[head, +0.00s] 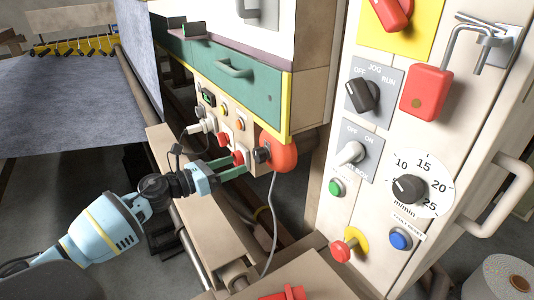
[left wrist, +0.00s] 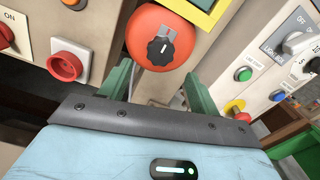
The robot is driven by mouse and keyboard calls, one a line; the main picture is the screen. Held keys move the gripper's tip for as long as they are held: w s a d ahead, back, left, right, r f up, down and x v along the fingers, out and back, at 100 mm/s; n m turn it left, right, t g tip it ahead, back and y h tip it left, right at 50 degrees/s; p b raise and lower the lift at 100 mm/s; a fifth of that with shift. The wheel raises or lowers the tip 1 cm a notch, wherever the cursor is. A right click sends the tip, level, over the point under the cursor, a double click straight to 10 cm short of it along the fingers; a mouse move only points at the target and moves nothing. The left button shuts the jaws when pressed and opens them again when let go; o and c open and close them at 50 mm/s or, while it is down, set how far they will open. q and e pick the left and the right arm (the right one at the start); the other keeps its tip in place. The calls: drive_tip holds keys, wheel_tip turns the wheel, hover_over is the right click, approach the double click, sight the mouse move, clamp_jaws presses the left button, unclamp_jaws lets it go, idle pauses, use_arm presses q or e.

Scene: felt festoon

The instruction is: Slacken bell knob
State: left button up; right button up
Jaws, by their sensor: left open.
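The bell is a red-orange dome (head: 284,154) on the side of the machine's control box. Its black knob (head: 261,155) faces my left gripper. In the left wrist view the knob (left wrist: 160,50) has a pale pointer line and sits on the dome (left wrist: 153,22), at top centre. My left gripper (head: 246,163) is open, its green fingers aimed toward the bell. In the left wrist view its fingertips (left wrist: 157,75) are on either side below the knob, with nothing between them. I cannot tell the exact distance to the knob. My right gripper is not in view.
A red mushroom button (left wrist: 62,65) is close to the left finger in the left wrist view. A grey cable (head: 273,215) hangs below the bell. A tall control panel (head: 325,215) with switches and a dial (head: 415,190) stands to the right.

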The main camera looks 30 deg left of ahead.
sight(256, 157)
use_arm(q)
drive_tip(key=p+x, duration=0.1)
drive_tip(key=x, duration=0.5)
drive_tip(key=shift+w+d+r, duration=0.1)
drive_tip(key=shift+w+r, duration=0.05)
drive_tip(key=shift+w, duration=0.05)
drive_tip(key=shift+w+d, duration=0.3)
drive_tip(key=shift+w, duration=0.15)
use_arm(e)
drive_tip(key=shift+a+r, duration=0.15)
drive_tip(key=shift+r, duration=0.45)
use_arm(q)
drive_tip(key=c, duration=1)
drive_tip(key=shift+o, duration=0.2)
